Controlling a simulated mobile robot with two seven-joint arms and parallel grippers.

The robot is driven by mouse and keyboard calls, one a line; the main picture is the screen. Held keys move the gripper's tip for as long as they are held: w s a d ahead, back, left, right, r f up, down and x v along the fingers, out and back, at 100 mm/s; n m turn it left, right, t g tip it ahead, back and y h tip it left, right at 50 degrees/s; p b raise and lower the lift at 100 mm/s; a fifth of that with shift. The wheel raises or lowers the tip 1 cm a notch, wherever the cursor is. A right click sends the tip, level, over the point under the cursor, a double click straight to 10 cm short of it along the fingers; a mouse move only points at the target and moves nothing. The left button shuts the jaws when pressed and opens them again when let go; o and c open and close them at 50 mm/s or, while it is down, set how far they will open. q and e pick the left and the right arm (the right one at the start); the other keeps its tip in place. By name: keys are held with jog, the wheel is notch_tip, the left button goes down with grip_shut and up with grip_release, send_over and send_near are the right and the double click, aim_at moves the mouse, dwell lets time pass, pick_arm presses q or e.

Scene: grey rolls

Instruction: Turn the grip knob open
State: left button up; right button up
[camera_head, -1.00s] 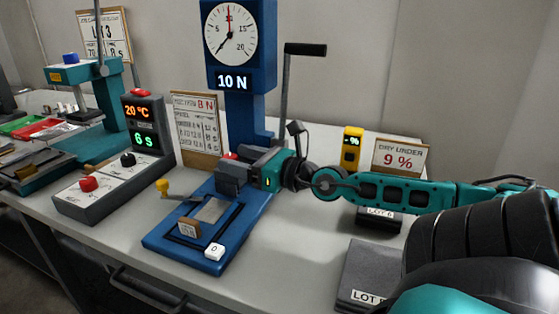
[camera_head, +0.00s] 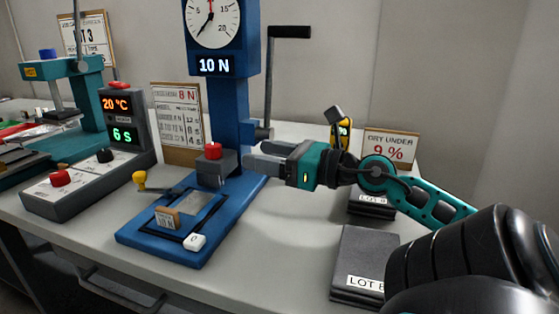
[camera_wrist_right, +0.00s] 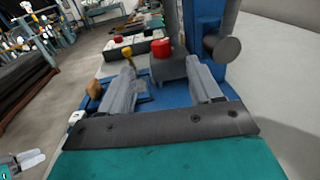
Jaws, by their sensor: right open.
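A blue test stand (camera_head: 230,115) with a round dial (camera_head: 212,18) and a "10 N" display stands on the table. A red knob (camera_head: 212,151) sits on a dark grey block (camera_head: 216,169) at the foot of its column; I take this as the grip knob. A yellow-knobbed lever (camera_head: 139,180) is at the stand's left. My right gripper (camera_head: 262,155) is open and empty, just right of the block and apart from it. In the right wrist view, the red knob (camera_wrist_right: 160,47) shows beyond and between the open fingers (camera_wrist_right: 161,68). My left gripper is out of view.
A black crank handle (camera_head: 290,32) rises behind the gripper. A yellow meter (camera_head: 343,135), a "DRY UNDER 9%" sign (camera_head: 390,147) and dark lot pads (camera_head: 365,260) lie to the right. A grey control box (camera_head: 85,180) stands left. The table front between stand and pads is clear.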

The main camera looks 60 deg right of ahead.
aim_at(218, 149)
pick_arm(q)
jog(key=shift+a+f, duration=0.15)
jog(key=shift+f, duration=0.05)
pick_arm(e)
jog(key=shift+s+d, duration=0.25)
jog(key=shift+s, duration=0.95)
jog(key=shift+c, duration=0.4)
